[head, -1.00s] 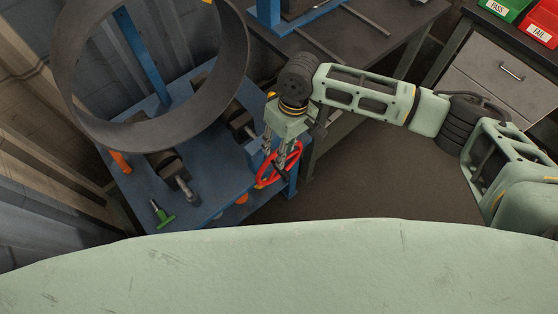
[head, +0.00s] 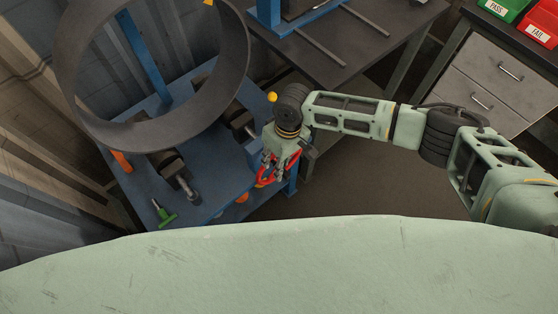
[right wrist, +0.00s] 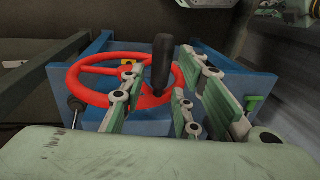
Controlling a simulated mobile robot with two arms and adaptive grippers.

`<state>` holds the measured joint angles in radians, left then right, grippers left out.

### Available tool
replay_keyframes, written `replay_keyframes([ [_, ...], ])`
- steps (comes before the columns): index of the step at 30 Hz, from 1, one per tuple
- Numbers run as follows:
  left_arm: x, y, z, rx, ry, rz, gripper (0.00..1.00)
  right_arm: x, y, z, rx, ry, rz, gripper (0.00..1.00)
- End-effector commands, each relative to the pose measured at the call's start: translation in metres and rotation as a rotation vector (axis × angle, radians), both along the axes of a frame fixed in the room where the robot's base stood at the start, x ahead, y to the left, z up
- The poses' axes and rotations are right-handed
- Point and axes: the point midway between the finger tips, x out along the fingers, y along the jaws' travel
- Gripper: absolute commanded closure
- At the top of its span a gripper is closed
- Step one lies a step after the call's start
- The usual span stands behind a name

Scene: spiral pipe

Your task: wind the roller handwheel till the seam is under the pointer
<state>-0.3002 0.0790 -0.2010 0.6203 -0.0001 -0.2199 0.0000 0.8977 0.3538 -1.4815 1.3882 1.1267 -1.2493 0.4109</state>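The red handwheel (right wrist: 88,88) is on the blue roller stand (right wrist: 238,84), with an upright black crank handle (right wrist: 161,62). In the head view the wheel (head: 261,180) is partly covered by my right gripper (head: 272,171). In the right wrist view the fingers of my right gripper (right wrist: 160,98) stand apart, with the handle between them; contact is unclear. The large dark pipe ring (head: 236,75) rests on the rollers (head: 172,168). A yellow-orange tip (head: 208,2), possibly the pointer, shows at the ring's top. I cannot make out the seam. My left gripper is not in view.
A green-handled part (head: 164,215) is at the stand's near corner. A dark bench (head: 350,45) stands behind. A grey drawer cabinet (head: 505,85) at right carries green and red bins. A yellow ball (head: 272,97) shows beside my right wrist. Bare floor lies right of the stand.

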Motion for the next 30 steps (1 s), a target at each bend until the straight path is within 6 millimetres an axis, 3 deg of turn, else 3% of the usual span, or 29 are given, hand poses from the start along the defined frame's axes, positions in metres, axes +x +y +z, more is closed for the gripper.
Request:
replay_keyframes([
  [9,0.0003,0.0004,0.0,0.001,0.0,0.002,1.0,0.0001,-0.0002,0.0002,0.0,0.0,-0.001,1.0],
  [30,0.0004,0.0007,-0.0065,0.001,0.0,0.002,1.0,0.0055,-0.0097,0.0002,0.066,0.052,-0.005,1.0],
])
